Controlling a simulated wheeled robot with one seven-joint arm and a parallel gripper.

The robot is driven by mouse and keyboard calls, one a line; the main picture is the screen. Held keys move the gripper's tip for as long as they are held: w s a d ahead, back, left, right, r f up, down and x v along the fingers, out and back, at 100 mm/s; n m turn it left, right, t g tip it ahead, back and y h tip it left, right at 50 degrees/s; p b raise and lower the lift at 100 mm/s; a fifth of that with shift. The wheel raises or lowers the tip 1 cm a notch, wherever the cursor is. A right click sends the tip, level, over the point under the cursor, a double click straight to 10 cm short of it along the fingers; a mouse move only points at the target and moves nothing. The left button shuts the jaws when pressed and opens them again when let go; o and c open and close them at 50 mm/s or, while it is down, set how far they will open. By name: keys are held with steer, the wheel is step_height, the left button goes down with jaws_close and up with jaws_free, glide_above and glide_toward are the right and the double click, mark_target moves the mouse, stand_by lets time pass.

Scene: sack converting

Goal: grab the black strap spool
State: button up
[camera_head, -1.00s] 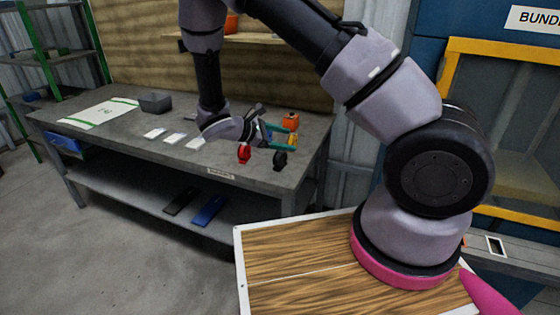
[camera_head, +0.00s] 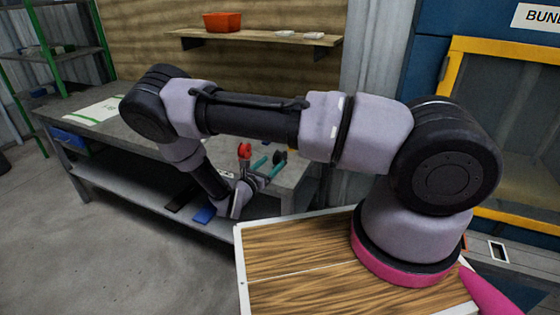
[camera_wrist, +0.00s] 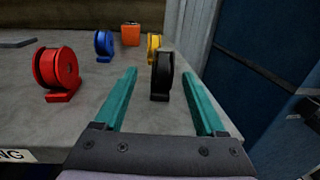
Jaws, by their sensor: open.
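The black strap spool (camera_wrist: 163,74) stands upright on the grey table in the wrist view. It lies ahead of and between my open, teal fingers, nearer the right one. In the head view the black spool (camera_head: 279,157) shows just beyond the tips of my gripper (camera_head: 268,164). In the wrist view my gripper (camera_wrist: 160,88) is open with nothing held between its fingers. I cannot tell exactly how far the fingertips reach along the spool's sides.
A red spool (camera_wrist: 58,72) stands to the left of my fingers. A blue spool (camera_wrist: 104,46), a yellow spool (camera_wrist: 154,46) and an orange box (camera_wrist: 130,34) stand farther back. The table's right edge is close to the black spool. A shelf (camera_head: 255,41) hangs above the table.

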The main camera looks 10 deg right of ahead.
mark_target(276, 160)
steer(key=x, duration=0.6)
steer(key=shift+s+d, duration=0.1)
jaws_close()
